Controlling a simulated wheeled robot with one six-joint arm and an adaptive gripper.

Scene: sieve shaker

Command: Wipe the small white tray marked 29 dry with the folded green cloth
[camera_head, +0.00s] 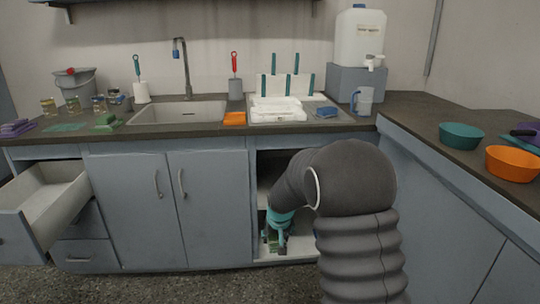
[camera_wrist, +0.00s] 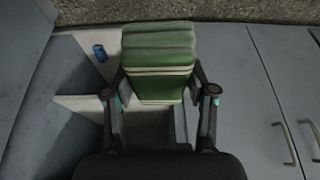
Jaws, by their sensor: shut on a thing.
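My gripper (camera_head: 278,232) reaches low into the open cabinet bay under the counter. It is shut on a folded green cloth with pale stripes, which shows between the fingers in the wrist view (camera_wrist: 160,45) and only as a small green patch in the head view. In the wrist view, my gripper (camera_wrist: 158,76) has one finger on each side of the cloth. White items (camera_head: 278,108) lie on the drainer right of the sink. No number 29 is legible, so I cannot tell which thing is the marked tray.
The cabinet bay has a pale floor (camera_head: 300,247) and close side walls. A drawer (camera_head: 45,205) stands open at left. The sink (camera_head: 178,112), an orange cloth (camera_head: 234,118) and a blue sponge (camera_head: 326,112) are on the counter. Bowls (camera_head: 512,163) stand at right.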

